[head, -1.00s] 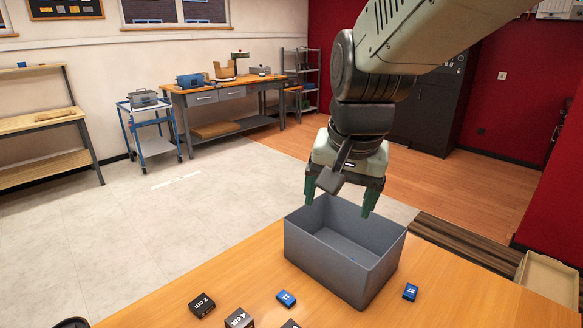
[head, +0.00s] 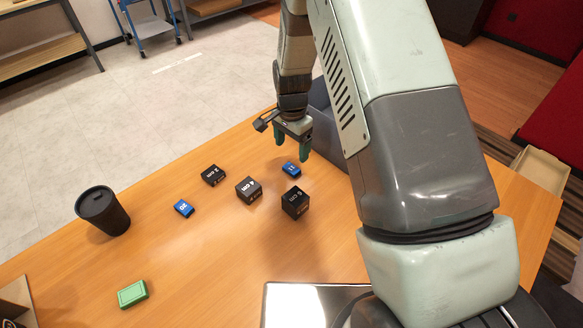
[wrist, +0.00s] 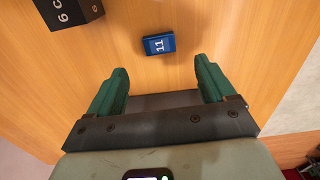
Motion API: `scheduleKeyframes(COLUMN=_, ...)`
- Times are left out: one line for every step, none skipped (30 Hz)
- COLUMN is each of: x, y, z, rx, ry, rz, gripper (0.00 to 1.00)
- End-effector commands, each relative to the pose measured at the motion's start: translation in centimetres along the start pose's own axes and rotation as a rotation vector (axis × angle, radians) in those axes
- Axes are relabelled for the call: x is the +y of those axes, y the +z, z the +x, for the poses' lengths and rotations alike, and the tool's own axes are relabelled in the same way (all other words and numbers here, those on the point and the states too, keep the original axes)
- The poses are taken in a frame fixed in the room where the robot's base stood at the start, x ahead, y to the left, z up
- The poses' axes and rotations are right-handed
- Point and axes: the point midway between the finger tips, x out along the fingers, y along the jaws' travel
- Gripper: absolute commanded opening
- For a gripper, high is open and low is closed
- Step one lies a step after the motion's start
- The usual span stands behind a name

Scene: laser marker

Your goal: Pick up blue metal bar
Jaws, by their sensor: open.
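A small blue bar (head: 291,169) with a white "11" lies on the wooden table; it also shows in the wrist view (wrist: 158,44). My gripper (head: 291,149) hangs open and empty above the table, just by this bar. In the wrist view the bar lies beyond the gap between my two green fingertips (wrist: 161,68), apart from them. A second blue bar (head: 183,208), marked "20", lies farther left on the table.
Black cubes (head: 248,190) (head: 295,202) and a flatter black block (head: 213,175) lie close to the "11" bar. A black cup (head: 102,211) and a green box (head: 132,294) are at left. The grey bin (head: 321,98) is mostly hidden behind my arm.

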Motion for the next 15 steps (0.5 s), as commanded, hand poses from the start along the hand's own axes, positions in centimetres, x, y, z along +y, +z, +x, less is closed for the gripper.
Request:
scheduleKeyframes(x=0.1, y=0.0, z=0.9, rx=-0.002, ry=0.003, rz=0.000, gripper=0.83)
scheduleKeyframes(x=0.1, y=0.0, z=1.4, rx=-0.002, ry=0.003, rz=0.000, gripper=0.83)
scheduleKeyframes(x=0.1, y=0.0, z=1.8, rx=-0.001, ry=0.002, rz=0.000, gripper=0.83)
scheduleKeyframes(x=0.1, y=0.0, z=2.1, rx=-0.001, ry=0.002, rz=0.000, gripper=0.83)
scheduleKeyframes(x=0.0, y=0.0, z=2.4, rx=-0.001, ry=0.001, rz=0.000, gripper=0.83)
scheduleKeyframes(x=0.0, y=0.0, z=2.6, rx=-0.001, ry=0.001, rz=-0.001, gripper=0.83)
scheduleKeyframes(x=0.0, y=0.0, z=2.8, rx=0.000, ry=0.001, rz=-0.001, gripper=0.83)
scheduleKeyframes(x=0.0, y=0.0, z=2.9, rx=0.000, ry=0.000, rz=-0.001, gripper=0.83)
scheduleKeyframes(x=0.0, y=0.0, z=3.3, rx=-0.001, ry=0.001, rz=-0.001, gripper=0.83)
scheduleKeyframes(x=0.0, y=0.1, z=3.6, rx=-0.001, ry=0.001, rz=-0.001, gripper=0.83)
scheduleKeyframes(x=0.1, y=0.1, z=4.1, rx=-0.002, ry=0.001, rz=-0.001, gripper=0.83)
scheduleKeyframes(x=0.1, y=0.2, z=4.7, rx=-0.003, ry=0.002, rz=-0.001, gripper=0.83)
scheduleKeyframes(x=0.1, y=0.2, z=5.2, rx=-0.003, ry=0.003, rz=-0.001, gripper=0.83)
scheduleKeyframes(x=0.1, y=0.2, z=5.7, rx=-0.003, ry=0.003, rz=-0.001, gripper=0.83)
scheduleKeyframes(x=0.1, y=0.2, z=6.3, rx=-0.002, ry=0.002, rz=-0.002, gripper=0.83)
